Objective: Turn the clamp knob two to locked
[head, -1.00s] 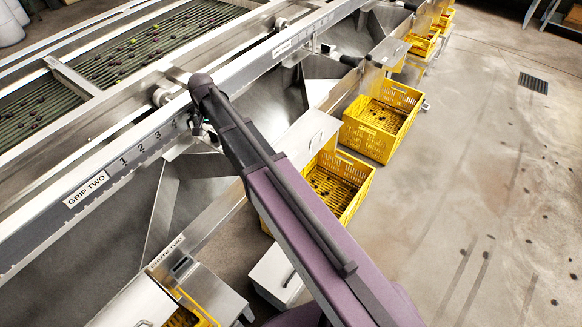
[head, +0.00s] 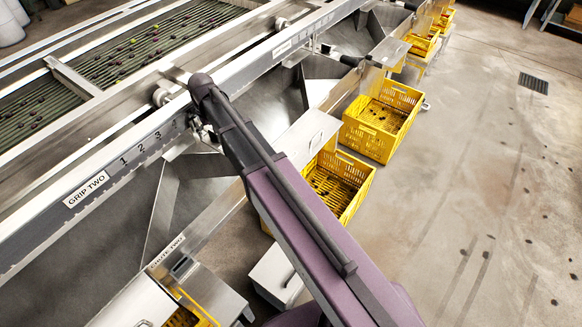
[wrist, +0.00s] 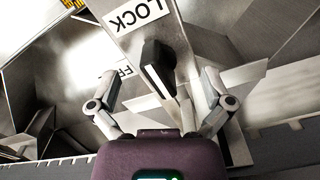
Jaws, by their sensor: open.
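The clamp knob (wrist: 158,66) is a black bar-shaped handle with a white stripe, on a metal plate in the middle of the wrist view. A LOCK label (wrist: 138,14) sits above it, upside down in the picture. I cannot tell which label the stripe marks. My gripper (wrist: 158,78) is open, with one finger on each side of the knob and visible gaps between. In the head view my arm hides the knob, and only a bit of my gripper shows by the rail.
A long metal rail (head: 50,222) carries a GRIP TWO label (head: 87,188) and number marks. Sloping metal chutes (head: 190,190) lie beside it. Yellow crates (head: 383,115) stand along the right side. Roller lanes with small fruit (head: 120,60) are at upper left.

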